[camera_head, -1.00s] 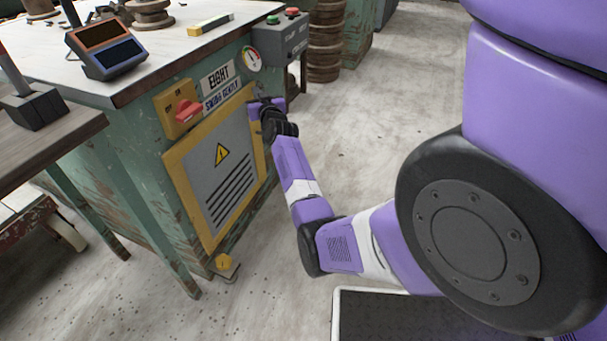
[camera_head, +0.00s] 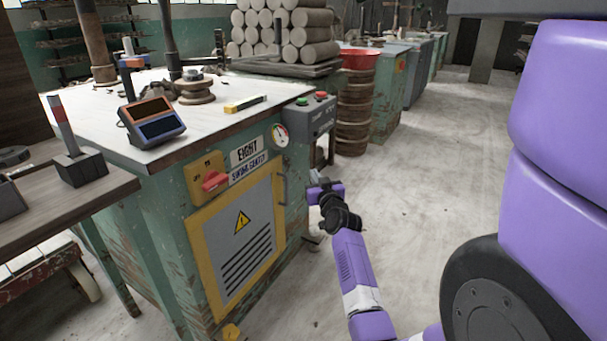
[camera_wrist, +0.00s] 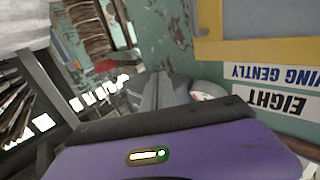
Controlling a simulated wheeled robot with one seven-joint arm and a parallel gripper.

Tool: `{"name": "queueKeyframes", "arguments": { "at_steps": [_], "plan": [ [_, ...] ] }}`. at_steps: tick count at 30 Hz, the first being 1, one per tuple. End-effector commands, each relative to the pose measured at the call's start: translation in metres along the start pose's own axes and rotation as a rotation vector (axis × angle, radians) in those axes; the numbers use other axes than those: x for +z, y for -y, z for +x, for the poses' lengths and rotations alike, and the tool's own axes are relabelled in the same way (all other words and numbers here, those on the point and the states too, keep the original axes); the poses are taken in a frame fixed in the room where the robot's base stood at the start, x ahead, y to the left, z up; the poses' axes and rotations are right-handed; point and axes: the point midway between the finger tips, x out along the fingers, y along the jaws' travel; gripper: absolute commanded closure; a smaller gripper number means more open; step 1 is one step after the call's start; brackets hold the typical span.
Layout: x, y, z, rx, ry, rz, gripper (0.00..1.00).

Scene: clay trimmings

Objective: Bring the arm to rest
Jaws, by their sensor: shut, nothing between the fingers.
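My gripper (camera_head: 316,187) is at the end of my purple arm, just right of the cabinet's front in the head view. Its fingers (camera_wrist: 162,92) are together and empty in the wrist view. The grey cabinet door (camera_head: 238,245) with a yellow frame and warning triangle looks shut. Its dark handle (camera_head: 283,188) is at the door's right edge, left of my gripper, with a small gap in the picture. The labels "EIGHT" (camera_wrist: 279,103) and "SWING GENTLY" appear upside down in the wrist view.
The green cabinet (camera_head: 160,215) carries a red switch (camera_head: 215,181), a gauge (camera_head: 280,135) and a grey button box (camera_head: 310,120). A stack of brown discs (camera_head: 354,118) stands behind. A wooden table (camera_head: 95,197) is at left. The floor (camera_head: 440,190) to the right is open.

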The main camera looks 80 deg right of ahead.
Motion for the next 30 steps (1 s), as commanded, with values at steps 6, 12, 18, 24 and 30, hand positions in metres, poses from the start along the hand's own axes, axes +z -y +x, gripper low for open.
{"name": "queueKeyframes", "arguments": {
  "at_steps": [6, 12, 18, 24, 30],
  "plan": [
    [0.0, -0.009, -0.009, 0.0, 0.0, 0.0, 1.0],
    [0.0, -0.01, -0.01, 0.0, 0.0, 0.001, 1.0],
    [-0.019, -0.016, -0.011, 0.027, -0.05, 0.05, 1.0],
    [-0.039, 0.002, -0.052, 0.041, -0.142, 0.071, 1.0],
    [-0.021, 0.064, -0.114, -0.033, -0.156, 0.084, 1.0]
  ]
}}
